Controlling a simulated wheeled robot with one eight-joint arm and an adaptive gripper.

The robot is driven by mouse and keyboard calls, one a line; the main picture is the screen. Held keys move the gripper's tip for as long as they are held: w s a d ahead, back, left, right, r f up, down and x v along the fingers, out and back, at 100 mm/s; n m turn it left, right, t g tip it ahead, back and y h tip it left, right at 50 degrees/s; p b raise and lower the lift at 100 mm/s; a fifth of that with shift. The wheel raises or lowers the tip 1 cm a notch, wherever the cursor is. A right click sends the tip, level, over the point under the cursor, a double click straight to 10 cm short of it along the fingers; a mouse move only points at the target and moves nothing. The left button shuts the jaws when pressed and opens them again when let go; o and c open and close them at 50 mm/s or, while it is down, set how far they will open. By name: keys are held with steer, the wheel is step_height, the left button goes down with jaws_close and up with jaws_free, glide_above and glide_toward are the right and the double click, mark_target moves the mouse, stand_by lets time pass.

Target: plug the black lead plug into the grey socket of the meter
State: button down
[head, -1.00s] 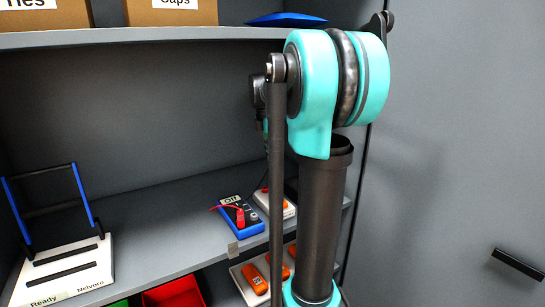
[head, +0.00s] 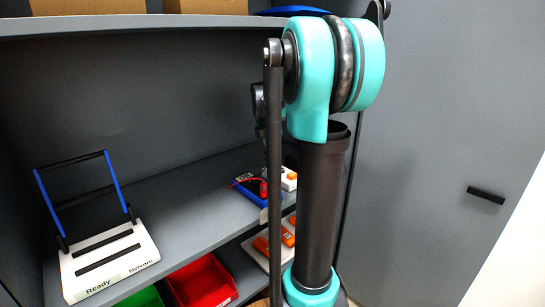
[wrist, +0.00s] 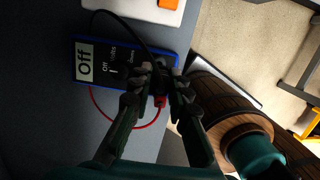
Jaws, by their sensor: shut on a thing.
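The blue-edged meter (wrist: 118,64) lies on the shelf in the wrist view, with an "Off" label on its dark face. It also shows in the head view (head: 245,185), partly behind my arm. My gripper (wrist: 160,84) is at the meter's edge, shut on the black lead plug (wrist: 156,78), which the fingertips mostly cover. The black lead (wrist: 130,27) curves from there over the meter. A red plug (wrist: 160,102) with a red lead sits right beside the fingertips. The grey socket cannot be made out, and I cannot tell whether the black plug touches it.
A white unit with an orange part (wrist: 150,9) lies beside the meter. A white stand with a blue frame (head: 110,262) is on the shelf at left. Red (head: 203,280) and green bins and orange items (head: 262,245) are below. The middle of the shelf is clear.

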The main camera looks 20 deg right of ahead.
mark_target(272, 167)
steer(key=shift+s+a+f, duration=0.15)
steer(key=shift+s+f, duration=0.05)
steer(key=shift+f, duration=1.9)
steer(key=shift+f, duration=1.25)
stand_by(1.3)
steer(key=c, duration=0.9)
jaws_free()
steer(key=shift+r, duration=4)
